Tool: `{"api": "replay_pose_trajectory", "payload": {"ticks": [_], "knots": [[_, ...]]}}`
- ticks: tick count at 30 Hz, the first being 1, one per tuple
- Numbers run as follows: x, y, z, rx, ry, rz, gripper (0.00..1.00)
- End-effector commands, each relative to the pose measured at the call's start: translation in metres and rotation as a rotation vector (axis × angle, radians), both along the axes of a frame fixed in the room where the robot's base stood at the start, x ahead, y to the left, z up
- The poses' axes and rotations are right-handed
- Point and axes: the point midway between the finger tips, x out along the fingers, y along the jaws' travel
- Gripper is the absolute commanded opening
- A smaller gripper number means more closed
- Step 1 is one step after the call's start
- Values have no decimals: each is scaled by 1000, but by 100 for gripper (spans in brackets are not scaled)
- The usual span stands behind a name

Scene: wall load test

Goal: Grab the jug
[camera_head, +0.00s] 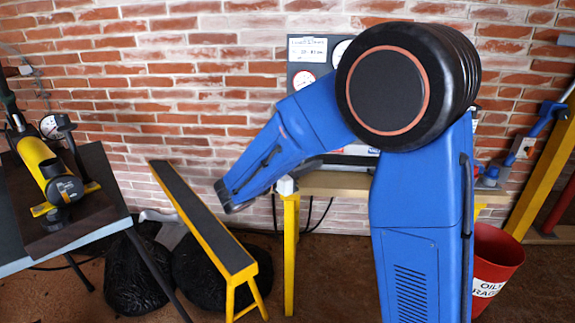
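I cannot make out a jug for certain in the head view. A pale grey-white object (168,229) shows partly behind the narrow yellow bench, above the black bags; its shape is too hidden to name. My blue arm fills the middle and right of the view, with a link reaching down to the left in front of the brick wall. No gripper fingers can be made out, and nothing held is visible.
A narrow yellow bench (203,215) with a dark top stands left of centre. Black bags (133,277) lie on the floor near it. A dark-topped table (105,190) at left holds a yellow tool (45,170). A red bin (497,265) stands at right. A wooden table (335,185) is behind my arm.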

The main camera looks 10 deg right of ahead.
Motion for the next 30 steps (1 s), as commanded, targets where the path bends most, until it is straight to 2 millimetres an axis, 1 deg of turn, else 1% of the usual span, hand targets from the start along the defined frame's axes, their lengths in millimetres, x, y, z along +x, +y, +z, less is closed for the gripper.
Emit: {"api": "replay_pose_trajectory", "payload": {"ticks": [1, 3, 9, 10, 12, 23, 30], "knots": [[2, -5, 0, 0, 0, -2, 18], [4, -8, 0, 0, 0, 0, 18], [4, -8, 0, 0, 0, 1, 18], [4, -8, 0, 0, 0, 1, 13], [4, -8, 0, 0, 0, 1, 0], [4, -8, 1, 0, -1, 1, 0], [4, -8, 6, 1, -2, 1, 0]]}}
